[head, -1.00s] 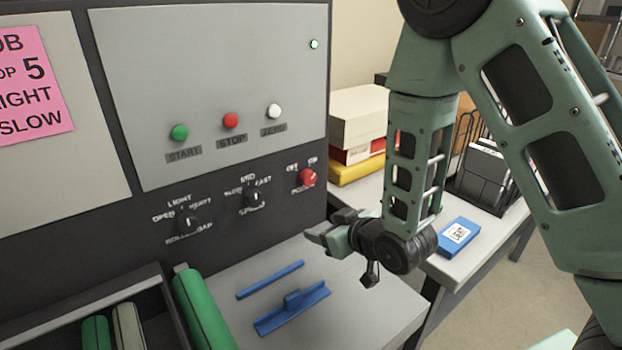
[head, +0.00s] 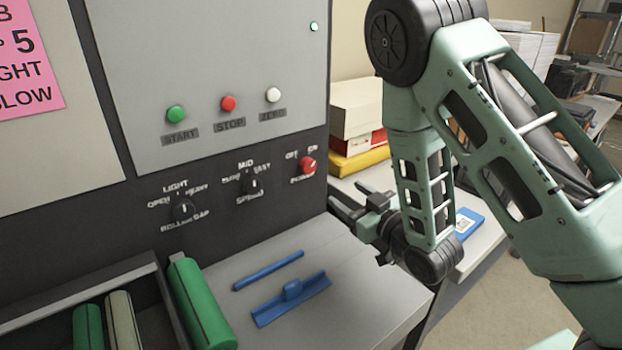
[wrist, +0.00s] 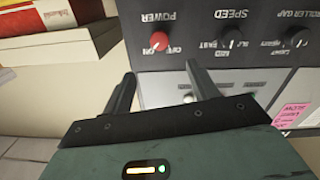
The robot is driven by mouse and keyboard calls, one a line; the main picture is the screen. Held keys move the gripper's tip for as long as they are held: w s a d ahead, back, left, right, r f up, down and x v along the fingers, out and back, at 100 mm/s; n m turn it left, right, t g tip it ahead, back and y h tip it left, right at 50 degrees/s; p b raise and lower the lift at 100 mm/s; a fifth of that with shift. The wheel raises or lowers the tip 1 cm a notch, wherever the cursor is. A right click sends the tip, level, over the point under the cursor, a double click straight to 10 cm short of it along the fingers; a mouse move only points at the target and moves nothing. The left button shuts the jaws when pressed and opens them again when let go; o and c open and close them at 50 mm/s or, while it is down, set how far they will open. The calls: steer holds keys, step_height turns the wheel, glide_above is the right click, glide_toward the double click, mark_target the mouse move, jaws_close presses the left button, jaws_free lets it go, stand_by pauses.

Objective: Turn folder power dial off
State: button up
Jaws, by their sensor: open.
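The red power dial (head: 307,165) is on the dark front panel, at its right end, with OFF and ON marks above it and POWER below. Its pointer appears tilted toward the ON side. My gripper (head: 345,205) is open and empty, below and to the right of the dial in the head view. Its fingers point toward the panel and are apart from the dial.
The speed knob (head: 252,184) and roller gap knob (head: 183,211) are left of the dial. Start (head: 175,114), stop (head: 228,103) and zero (head: 273,95) buttons sit above. Blue tools (head: 291,300) and a green roller (head: 201,303) lie below. Boxes (head: 358,110) stand behind my gripper.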

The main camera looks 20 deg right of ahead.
mark_target(310, 168)
steer(key=p+x, duration=0.3)
steer(key=x, duration=1.1)
steer(key=shift+d+r, duration=0.1)
steer(key=shift+r, duration=0.05)
steer(key=shift+w, duration=0.65)
steer(key=c, duration=1)
